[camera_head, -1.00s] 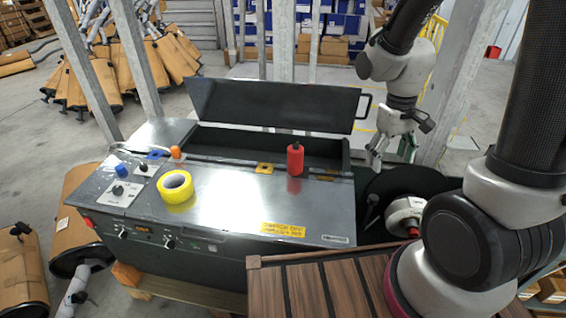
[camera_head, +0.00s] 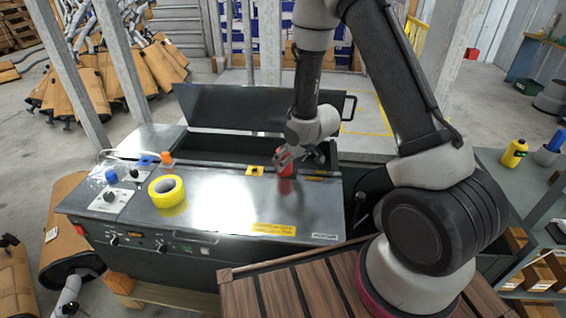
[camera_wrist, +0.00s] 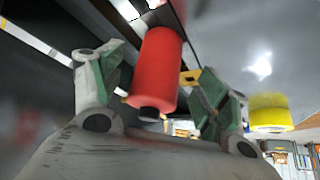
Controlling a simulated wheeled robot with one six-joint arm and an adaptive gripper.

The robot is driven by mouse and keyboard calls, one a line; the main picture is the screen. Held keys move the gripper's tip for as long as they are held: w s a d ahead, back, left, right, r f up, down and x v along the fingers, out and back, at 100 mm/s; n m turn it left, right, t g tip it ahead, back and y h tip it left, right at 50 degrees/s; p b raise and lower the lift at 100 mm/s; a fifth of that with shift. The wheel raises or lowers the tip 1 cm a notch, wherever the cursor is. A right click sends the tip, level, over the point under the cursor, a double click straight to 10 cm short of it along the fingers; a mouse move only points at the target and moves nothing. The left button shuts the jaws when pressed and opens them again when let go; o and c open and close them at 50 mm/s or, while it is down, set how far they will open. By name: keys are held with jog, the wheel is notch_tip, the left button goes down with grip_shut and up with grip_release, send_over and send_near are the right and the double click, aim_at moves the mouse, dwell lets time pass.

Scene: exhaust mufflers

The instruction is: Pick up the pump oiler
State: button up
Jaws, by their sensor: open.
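The red cylinder with a dark top, which appears to be the pump oiler (camera_head: 286,171), stands upright on the metal top of the machine, towards its right rear. My gripper (camera_head: 283,156) is at its upper part and hides some of it. In the wrist view the red oiler (camera_wrist: 158,68) lies between the two open fingers of my gripper (camera_wrist: 160,66). A gap shows on the right finger's side. The left finger is close to the oiler, and I cannot tell if they touch.
A yellow tape roll (camera_head: 167,191) lies on the machine top (camera_head: 225,205) to the left. The raised dark lid (camera_head: 235,108) stands behind. A slatted wooden surface (camera_head: 290,290) is in front. A yellow bottle (camera_head: 514,153) stands on a grey shelf at right.

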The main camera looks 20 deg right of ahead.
jog(key=x, duration=0.5)
jog(key=shift+w+r, duration=0.15)
jog(key=shift+w, duration=0.1)
jog(key=c, duration=1.3)
jog(key=shift+r, duration=0.1)
